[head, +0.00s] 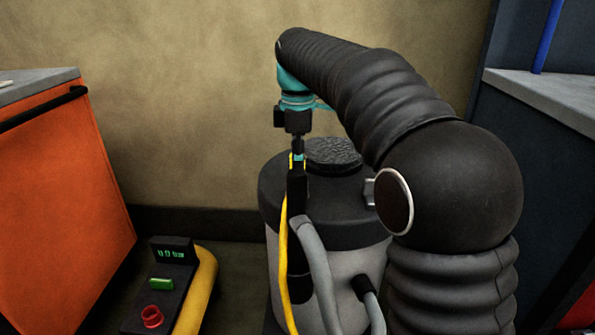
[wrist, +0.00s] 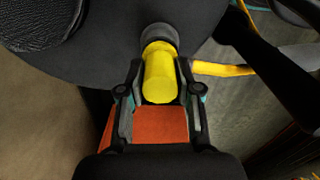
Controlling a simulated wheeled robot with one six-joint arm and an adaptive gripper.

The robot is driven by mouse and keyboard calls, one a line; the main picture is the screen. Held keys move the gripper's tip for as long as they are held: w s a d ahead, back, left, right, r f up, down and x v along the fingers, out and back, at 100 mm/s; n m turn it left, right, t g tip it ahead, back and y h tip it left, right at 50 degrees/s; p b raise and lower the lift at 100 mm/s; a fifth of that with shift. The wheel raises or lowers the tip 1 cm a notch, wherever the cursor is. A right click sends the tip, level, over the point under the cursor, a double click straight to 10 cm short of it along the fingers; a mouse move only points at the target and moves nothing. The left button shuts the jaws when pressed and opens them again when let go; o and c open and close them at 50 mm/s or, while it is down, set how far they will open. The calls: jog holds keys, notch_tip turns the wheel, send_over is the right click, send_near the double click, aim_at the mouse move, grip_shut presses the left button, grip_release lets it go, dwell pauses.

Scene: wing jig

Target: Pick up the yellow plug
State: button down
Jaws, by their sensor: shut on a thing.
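The yellow plug (wrist: 160,76) is a short yellow cylinder between the two fingers of my gripper (wrist: 159,70) in the wrist view. The fingers are closed on its sides. Its far end meets a dark grey ring (wrist: 158,33) on a black body; I cannot tell whether it is still seated there. In the head view my gripper (head: 297,165) points down in front of the grey and black canister (head: 350,238). Only slivers of yellow show at its fingers there, so the plug is mostly hidden. A yellow cable (head: 283,250) hangs below the gripper.
A grey hose (head: 318,265) runs down the canister's front. A control box (head: 160,285) with a green display and red button stands on the floor at left, beside a yellow tube (head: 202,285). An orange cabinet (head: 65,190) is at left, a dark cabinet (head: 530,170) at right.

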jog(key=shift+r, duration=0.6)
jog(key=r, duration=0.1)
jog(key=d+r+p, duration=0.1)
jog(key=r, duration=0.1)
jog(key=shift+w+r+p, duration=0.15)
jog(key=shift+r+p, duration=0.15)
jog(key=w+d+r+p, duration=0.1)
jog(key=d+r+p, duration=0.4)
jog(key=d+r, duration=0.4)
jog(key=shift+w+d+p, duration=0.35)
jog(key=shift+d, duration=0.4)
jog(key=shift+d+r, duration=0.1)
